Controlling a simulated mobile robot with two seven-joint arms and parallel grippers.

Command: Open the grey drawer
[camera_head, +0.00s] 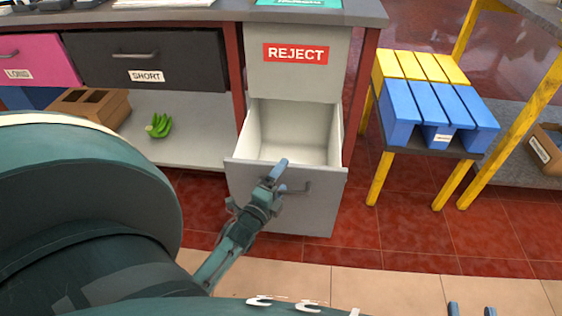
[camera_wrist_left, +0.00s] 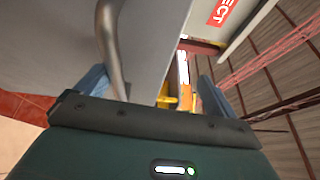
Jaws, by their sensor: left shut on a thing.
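The grey drawer (camera_head: 255,205) is pulled out below the REJECT panel, and its pale inside looks empty. Its grey bar handle (camera_head: 303,188) is on the front face, partly hidden by my left gripper. My left gripper (camera_head: 276,176) is at the drawer front, shut on the handle. In the left wrist view, the handle (camera_wrist_left: 112,55) rises between the blue fingers (camera_wrist_left: 150,90), close to the left finger, beside the grey drawer front (camera_wrist_left: 155,40). Only the blue fingertips of my right gripper (camera_head: 471,310) show at the bottom right edge, apart with nothing seen between them.
The REJECT panel (camera_head: 295,80) is above the drawer. A pink LONG drawer (camera_head: 35,62) and a black SHORT drawer (camera_head: 150,65) are to the left. Tiled floor in front is clear.

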